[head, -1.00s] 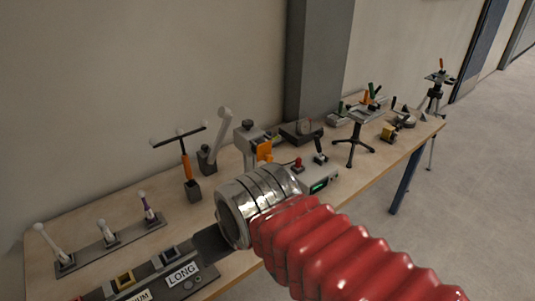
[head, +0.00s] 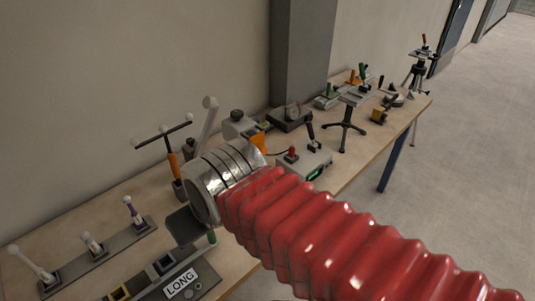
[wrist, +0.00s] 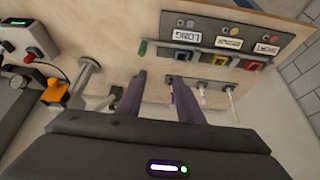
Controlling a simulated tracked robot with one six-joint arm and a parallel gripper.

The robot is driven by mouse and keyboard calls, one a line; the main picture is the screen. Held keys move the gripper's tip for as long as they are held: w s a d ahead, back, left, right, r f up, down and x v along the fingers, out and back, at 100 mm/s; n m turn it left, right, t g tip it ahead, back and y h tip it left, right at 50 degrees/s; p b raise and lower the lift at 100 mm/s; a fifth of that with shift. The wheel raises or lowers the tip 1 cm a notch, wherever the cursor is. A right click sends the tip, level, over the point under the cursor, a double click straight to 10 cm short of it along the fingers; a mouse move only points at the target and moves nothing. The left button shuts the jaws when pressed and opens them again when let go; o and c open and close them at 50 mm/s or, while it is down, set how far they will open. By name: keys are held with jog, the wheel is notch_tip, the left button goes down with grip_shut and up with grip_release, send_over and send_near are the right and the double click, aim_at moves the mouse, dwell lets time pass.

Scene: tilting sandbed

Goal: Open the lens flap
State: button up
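No part is marked as a lens flap. A grey upright device with an orange plate (head: 258,141) stands mid-table in the head view, partly hidden by my arm; whether this plate is the flap I cannot tell. The orange plate also shows at the left of the wrist view (wrist: 55,92). My gripper (wrist: 158,80) is open and empty, its two dark fingers apart above the bench. In the head view, its dark end (head: 184,223) is left of the orange plate, near the rail labelled LONG (head: 182,284).
A strip with several white-knobbed levers (head: 95,250) lies at left. An orange-handled T-bar (head: 173,163) stands close behind my arm. A control box with a red button (head: 291,153) and a small stand (head: 345,130) are farther right. The floor at right is clear.

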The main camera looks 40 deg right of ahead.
jog(key=shift+o, duration=0.6)
jog(key=shift+f, duration=0.35)
notch_tip(320, 180, down, 8)
jog(key=m+g+y, duration=0.3)
jog(key=m+y, duration=0.3)
jog(key=m, duration=0.5)
jog(key=w+d+m+t+y, duration=0.1)
jog(key=w+d+m+t, duration=0.25)
jog(key=d+m, duration=0.35)
jog(key=w+d+m+t+y, duration=0.2)
jog(key=w+d+m+t, duration=0.1)
jog(key=d+m+t, duration=0.3)
jog(key=s+d+m+t+h, duration=0.2)
jog(key=d+m, duration=0.4)
jog(key=d, duration=0.3)
jog(key=s+d+f+m+t+h, duration=0.1)
jog(key=d+m+t+h, duration=0.3)
jog(key=d, duration=0.5)
jog(key=shift+s+d+m+h, duration=0.25)
jog(key=shift+s+m+h, duration=0.6)
jog(key=shift+h, duration=0.35)
jog(key=shift+w+f, duration=0.1)
jog(key=shift+w, duration=0.1)
